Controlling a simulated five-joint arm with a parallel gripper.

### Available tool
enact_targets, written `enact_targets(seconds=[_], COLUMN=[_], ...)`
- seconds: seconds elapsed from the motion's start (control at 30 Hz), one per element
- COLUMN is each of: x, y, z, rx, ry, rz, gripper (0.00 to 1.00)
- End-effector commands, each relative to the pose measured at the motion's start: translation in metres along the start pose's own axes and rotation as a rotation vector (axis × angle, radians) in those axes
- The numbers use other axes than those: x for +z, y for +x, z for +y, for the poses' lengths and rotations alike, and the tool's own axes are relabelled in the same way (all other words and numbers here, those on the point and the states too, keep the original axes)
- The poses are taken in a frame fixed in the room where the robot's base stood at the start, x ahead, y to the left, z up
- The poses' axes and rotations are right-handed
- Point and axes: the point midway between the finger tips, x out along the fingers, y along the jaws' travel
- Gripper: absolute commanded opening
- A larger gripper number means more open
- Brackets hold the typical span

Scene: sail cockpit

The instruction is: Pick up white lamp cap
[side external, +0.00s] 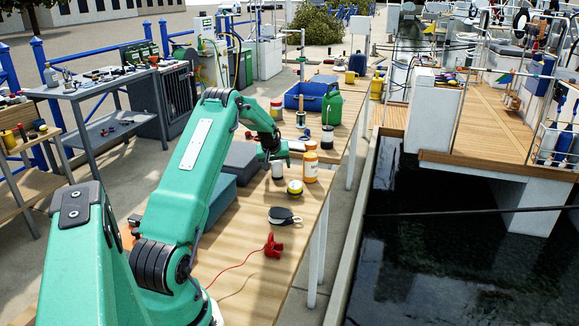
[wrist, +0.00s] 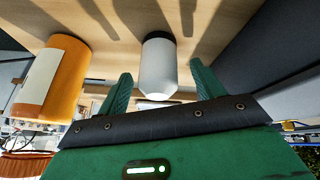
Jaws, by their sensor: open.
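The white lamp cap (wrist: 158,72) is a small white cylinder with a dark band at one end, standing on the wooden table. In the wrist view it lies between my two green fingers, with a gap on both sides. My gripper (wrist: 160,80) is open and empty. In the side view the white cap (side external: 278,171) stands just in front of my gripper (side external: 270,157), which is low over the table and partly hidden by my arm. Whether the fingertips reach around the cap is hard to tell.
An orange bottle with a white label (wrist: 52,80) stands close beside the cap; it also shows in the side view (side external: 310,168). A grey box (side external: 241,160) is left of my gripper.

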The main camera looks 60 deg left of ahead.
Motion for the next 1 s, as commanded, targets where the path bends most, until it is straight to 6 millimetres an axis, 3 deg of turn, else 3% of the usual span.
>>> enact_targets(seconds=[0.27,0.8,0.83,1.0], x=[0.001,0.000,0.000,0.000], y=[0.021,0.022,0.022,0.022], z=[0.000,0.000,0.000,0.000], rx=[0.000,0.000,0.000,0.000], ry=[0.000,0.000,0.000,0.000], rz=[-0.001,0.000,0.000,0.000], gripper=[0.67,0.67,0.66,0.32])
